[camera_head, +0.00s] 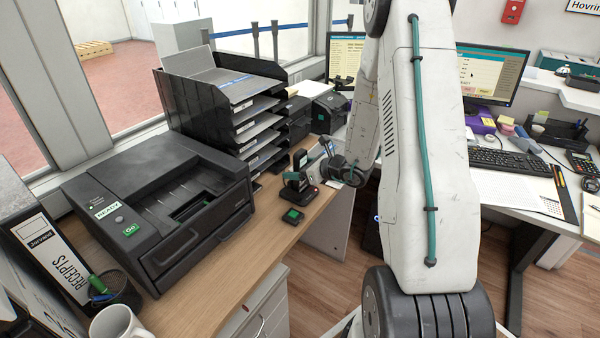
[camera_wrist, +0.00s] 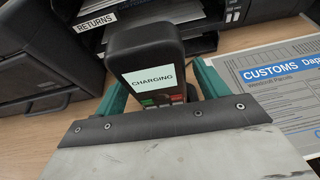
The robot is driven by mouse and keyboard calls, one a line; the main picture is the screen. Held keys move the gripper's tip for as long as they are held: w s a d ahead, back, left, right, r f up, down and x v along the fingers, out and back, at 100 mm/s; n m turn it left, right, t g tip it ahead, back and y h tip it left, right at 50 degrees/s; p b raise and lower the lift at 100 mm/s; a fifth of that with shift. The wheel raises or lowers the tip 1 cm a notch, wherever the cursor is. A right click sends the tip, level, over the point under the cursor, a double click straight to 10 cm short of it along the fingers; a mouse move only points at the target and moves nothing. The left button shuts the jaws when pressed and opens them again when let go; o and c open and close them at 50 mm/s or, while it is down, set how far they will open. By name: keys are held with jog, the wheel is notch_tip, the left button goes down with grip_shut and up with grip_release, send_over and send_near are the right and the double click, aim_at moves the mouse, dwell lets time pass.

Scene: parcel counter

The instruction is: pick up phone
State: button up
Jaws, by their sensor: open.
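The phone is a black upright handset (camera_wrist: 142,50) with a lit screen reading "CHARGING" and a keypad with green and red keys. In the wrist view it stands between the teal fingers of my gripper (camera_wrist: 165,88), which is open around it. Gaps beside the handset are hard to judge, and its lower part is hidden by my gripper. In the head view the phone (camera_head: 300,158) shows small and dark near the counter's right edge, with my gripper (camera_head: 312,168) at it, partly hidden by my arm.
A black printer (camera_head: 150,205) fills the left of the wooden counter (camera_head: 215,300). A black tray stack (camera_head: 190,113) stands behind. A customs form (camera_wrist: 275,85) lies right of the phone in the wrist view.

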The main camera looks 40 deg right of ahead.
jog(key=shift+w+a+f, duration=0.2)
jog(key=shift+w+f, duration=0.05)
jog(key=shift+w, duration=0.3)
jog(key=c, duration=1.2)
jog(key=shift+o, duration=0.2)
jog(key=shift+r, duration=0.15)
